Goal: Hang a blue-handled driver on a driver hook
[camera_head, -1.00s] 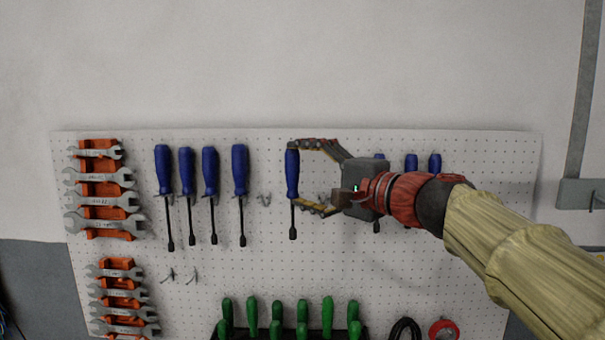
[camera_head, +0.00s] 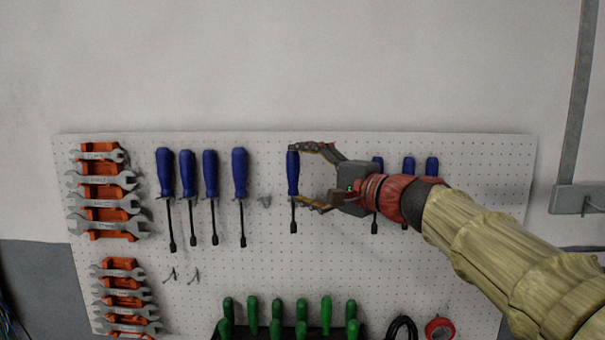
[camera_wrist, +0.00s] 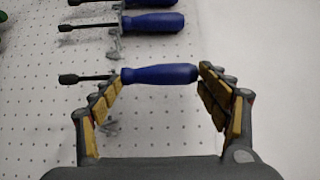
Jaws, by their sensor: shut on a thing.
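My gripper (camera_head: 294,175) is shut on a blue-handled driver (camera_head: 293,178), one finger at the handle's top end and one near its lower end. The driver hangs upright, shaft down, in front of the pegboard (camera_head: 330,270). An empty driver hook (camera_head: 264,201) is just left of it. In the wrist view, the held driver (camera_wrist: 160,74) lies sideways between the fingertips, its dark shaft pointing left. A grey hook (camera_wrist: 112,128) shows below it there. The gap between driver and board cannot be told.
Several blue drivers (camera_head: 240,175) hang to the left; more (camera_head: 409,166) hang to the right, partly behind my arm. Orange racks with wrenches (camera_head: 105,200) are at far left. Green-handled tools (camera_head: 276,312) stand below. Two small empty hooks (camera_head: 171,274) sit lower left.

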